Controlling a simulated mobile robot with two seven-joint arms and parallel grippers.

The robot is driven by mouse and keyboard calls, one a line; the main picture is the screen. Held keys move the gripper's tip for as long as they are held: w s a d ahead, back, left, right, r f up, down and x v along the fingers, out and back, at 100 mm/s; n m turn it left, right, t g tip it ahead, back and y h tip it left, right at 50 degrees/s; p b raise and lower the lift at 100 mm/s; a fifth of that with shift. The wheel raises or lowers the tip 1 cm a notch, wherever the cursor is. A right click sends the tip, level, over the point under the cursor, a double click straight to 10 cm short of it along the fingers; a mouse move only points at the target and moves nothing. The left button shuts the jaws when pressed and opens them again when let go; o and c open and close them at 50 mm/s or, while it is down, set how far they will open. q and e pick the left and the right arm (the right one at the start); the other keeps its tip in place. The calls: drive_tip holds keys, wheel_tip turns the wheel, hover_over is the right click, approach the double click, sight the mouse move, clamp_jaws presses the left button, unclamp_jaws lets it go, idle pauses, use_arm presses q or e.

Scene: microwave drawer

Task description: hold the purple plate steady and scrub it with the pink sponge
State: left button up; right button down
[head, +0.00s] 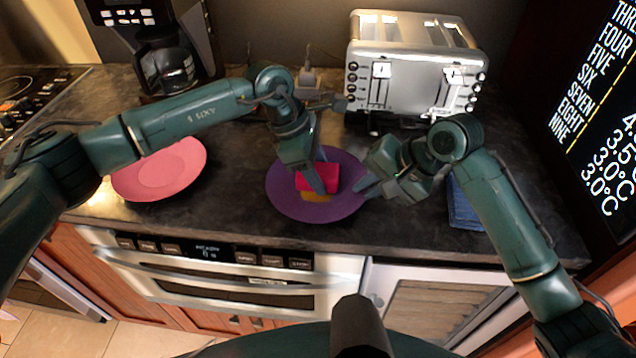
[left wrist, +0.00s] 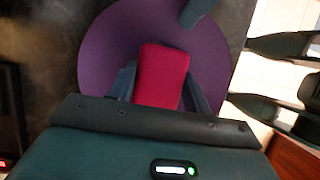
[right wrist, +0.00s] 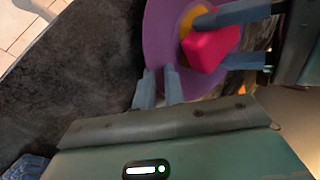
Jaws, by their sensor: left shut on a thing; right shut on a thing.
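The purple plate (head: 283,196) lies near the front of the dark counter, and it also shows in the left wrist view (left wrist: 105,45) and the right wrist view (right wrist: 157,45). My left gripper (head: 317,180) is shut on the pink sponge (head: 328,176), which is over the middle of the plate. In the left wrist view the sponge (left wrist: 162,75) sits between the two fingers. A yellow-orange patch (head: 315,197) shows on the plate beside the sponge. My right gripper (right wrist: 160,82) is shut on the plate's right rim. Whether the sponge touches the plate is unclear.
A pink plate (head: 160,172) lies to the left on the counter. A silver toaster (head: 412,60) stands at the back right, and a coffee maker (head: 165,55) at the back left. A folded blue cloth (head: 463,208) lies right of my right gripper. The counter between the plates is clear.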

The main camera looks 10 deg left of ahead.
use_arm(q)
drive_tip(key=shift+f, duration=0.4)
drive_tip(key=shift+d, duration=0.1)
